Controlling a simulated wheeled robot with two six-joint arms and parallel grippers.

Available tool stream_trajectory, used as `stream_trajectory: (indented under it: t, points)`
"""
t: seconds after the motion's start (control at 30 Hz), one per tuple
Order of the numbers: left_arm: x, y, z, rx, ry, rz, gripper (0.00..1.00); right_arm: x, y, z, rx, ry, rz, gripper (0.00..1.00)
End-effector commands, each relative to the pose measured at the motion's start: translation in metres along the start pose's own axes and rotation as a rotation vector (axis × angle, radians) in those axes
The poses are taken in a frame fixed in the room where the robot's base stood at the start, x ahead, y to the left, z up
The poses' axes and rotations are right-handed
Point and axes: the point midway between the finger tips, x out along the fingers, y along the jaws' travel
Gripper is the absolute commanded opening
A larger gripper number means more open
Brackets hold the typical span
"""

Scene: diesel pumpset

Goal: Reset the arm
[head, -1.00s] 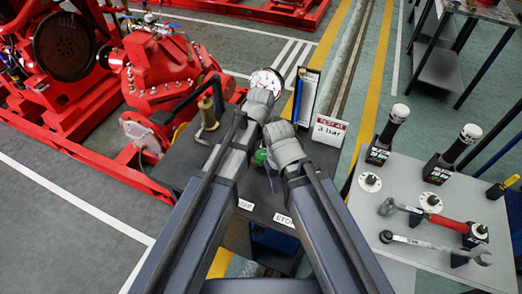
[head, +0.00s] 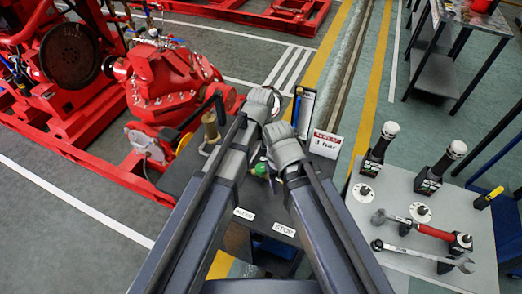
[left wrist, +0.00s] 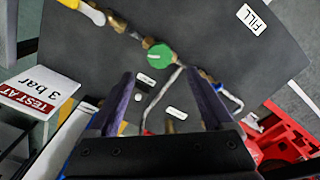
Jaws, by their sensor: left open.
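My left gripper (left wrist: 163,88) shows in the left wrist view with its two dark fingers apart and nothing between them. It points over a dark bench top (left wrist: 205,30). In the head view, my left arm's grey wrist (head: 260,105) is above the bench, and its fingers are hidden. My right arm's grey wrist (head: 285,146) is just right of and nearer than it. The right jaws cannot be made out. A green round knob (left wrist: 160,56) on brass fittings lies beyond the left fingers.
A "TEST AT 3 bar" sign (head: 325,143) stands right of the wrists. The red pumpset (head: 165,85) is at left. A side table (head: 350,208) at right holds a hammer (head: 415,224), a wrench (head: 420,252) and black-handled tools with white tops (head: 380,148). Floor at lower left is clear.

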Motion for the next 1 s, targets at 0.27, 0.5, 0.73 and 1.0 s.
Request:
stream_trajectory:
  t: [0.27,0.5,0.73,1.0]
  points:
    - [0.0,-0.002,0.0,0.001,0.001,0.0,0.85,0.0,0.0,0.0,0.0,0.0,0.0,0.5]
    - [0.0,-0.068,0.004,0.079,0.022,0.01,0.85,0.0,0.0,0.0,0.0,0.0,0.0,0.5]
    - [0.0,-0.129,0.013,0.177,0.048,0.013,0.85,0.0,0.0,0.0,0.0,0.0,0.0,0.5]
    - [-0.001,-0.175,0.025,0.256,0.069,0.01,0.85,0.0,0.0,0.0,0.0,0.0,0.0,0.5]
